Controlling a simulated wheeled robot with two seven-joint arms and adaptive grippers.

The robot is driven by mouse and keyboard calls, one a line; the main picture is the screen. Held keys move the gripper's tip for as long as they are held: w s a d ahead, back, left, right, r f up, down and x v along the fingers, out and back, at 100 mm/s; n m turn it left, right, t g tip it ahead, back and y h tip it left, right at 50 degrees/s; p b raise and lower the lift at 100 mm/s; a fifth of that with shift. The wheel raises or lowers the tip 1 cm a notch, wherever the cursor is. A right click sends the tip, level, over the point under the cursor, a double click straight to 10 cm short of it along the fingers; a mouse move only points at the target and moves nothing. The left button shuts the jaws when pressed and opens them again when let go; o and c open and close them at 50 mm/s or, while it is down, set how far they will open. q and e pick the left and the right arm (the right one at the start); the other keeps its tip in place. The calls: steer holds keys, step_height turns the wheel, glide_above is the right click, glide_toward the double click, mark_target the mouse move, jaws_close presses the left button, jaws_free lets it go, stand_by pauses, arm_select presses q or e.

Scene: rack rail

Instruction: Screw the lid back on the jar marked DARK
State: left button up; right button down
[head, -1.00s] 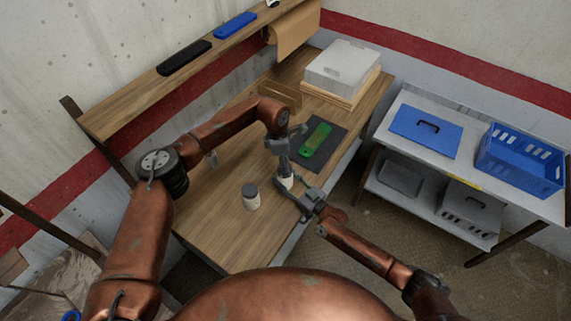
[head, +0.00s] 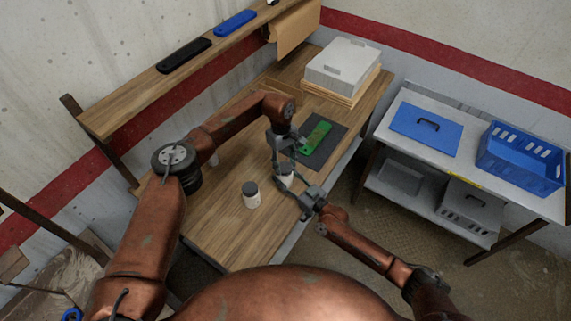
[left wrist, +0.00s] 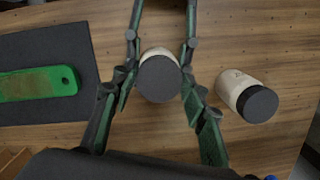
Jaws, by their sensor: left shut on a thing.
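A pale jar (head: 286,180) stands upright at the table's near edge, with a dark round lid (left wrist: 158,79) over its top. My left gripper (head: 284,153) comes down from above and is shut on this lid, one finger on each side in the left wrist view (left wrist: 159,98). My right gripper (head: 298,192) reaches in from the right at jar height, its fingers on both sides of the jar; I cannot tell if they press on it. No marking on this jar is readable. Whether the lid sits fully down is hidden.
A second pale jar (head: 251,199) with a dark lid stands to the left; its small marking is unreadable. A green bar (head: 316,137) lies on a dark mat (head: 326,152) behind. A grey box (head: 343,64) is at the back.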

arm_select(q)
steer(key=m, duration=0.6)
steer(key=shift+y, duration=0.4)
steer(key=m, duration=0.5)
steer(key=shift+y, duration=0.3)
steer(key=o, duration=0.8)
steer(key=shift+r, duration=2.3)
steer(key=shift+c, duration=0.5)
